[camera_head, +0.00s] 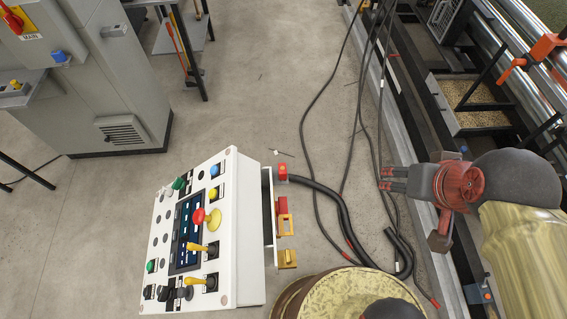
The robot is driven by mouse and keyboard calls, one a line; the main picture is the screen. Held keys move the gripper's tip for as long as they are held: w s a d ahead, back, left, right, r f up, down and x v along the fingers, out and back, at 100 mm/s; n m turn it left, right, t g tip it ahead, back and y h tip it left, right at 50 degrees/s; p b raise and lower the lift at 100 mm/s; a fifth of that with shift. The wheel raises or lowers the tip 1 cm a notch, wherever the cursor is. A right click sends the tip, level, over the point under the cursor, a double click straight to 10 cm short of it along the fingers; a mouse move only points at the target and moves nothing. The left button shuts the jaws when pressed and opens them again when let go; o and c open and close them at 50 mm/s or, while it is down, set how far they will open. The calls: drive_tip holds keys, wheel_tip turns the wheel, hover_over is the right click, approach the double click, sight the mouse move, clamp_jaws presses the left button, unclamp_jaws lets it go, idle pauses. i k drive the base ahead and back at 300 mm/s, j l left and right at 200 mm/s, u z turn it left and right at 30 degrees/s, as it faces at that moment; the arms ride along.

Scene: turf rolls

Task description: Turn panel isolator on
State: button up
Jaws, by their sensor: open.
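A white control panel (228,240) stands tilted at lower centre, with a dark screen, several coloured buttons, a red mushroom button on yellow (212,218) and yellow-handled levers. On its right side are a red fitting (281,172) and red, orange and yellow parts (285,224). A grey cabinet (110,60) at upper left carries a red rotary handle (13,17) on a yellow plate and a "MAIN" label. No label here names the panel isolator, so I cannot tell which control it is. My gripper (383,179) is open and empty, right of the panel and apart from it.
Black cables (345,200) run over the concrete floor between panel and machine. A machine with rollers and a grain-filled tray (470,105) lines the right side. The floor above the panel is mostly clear.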

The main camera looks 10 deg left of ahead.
sight(281, 206)
drive_tip(key=k+l+u, duration=0.15)
drive_tip(key=l+u, duration=0.15)
drive_tip(key=u, duration=0.2)
drive_tip(key=k+l+u, duration=0.15)
drive_tip(key=u, duration=0.3)
drive_tip(key=k+l+u, duration=0.2)
drive_tip(key=u, duration=0.3)
drive_tip(key=i+l+z, duration=0.35)
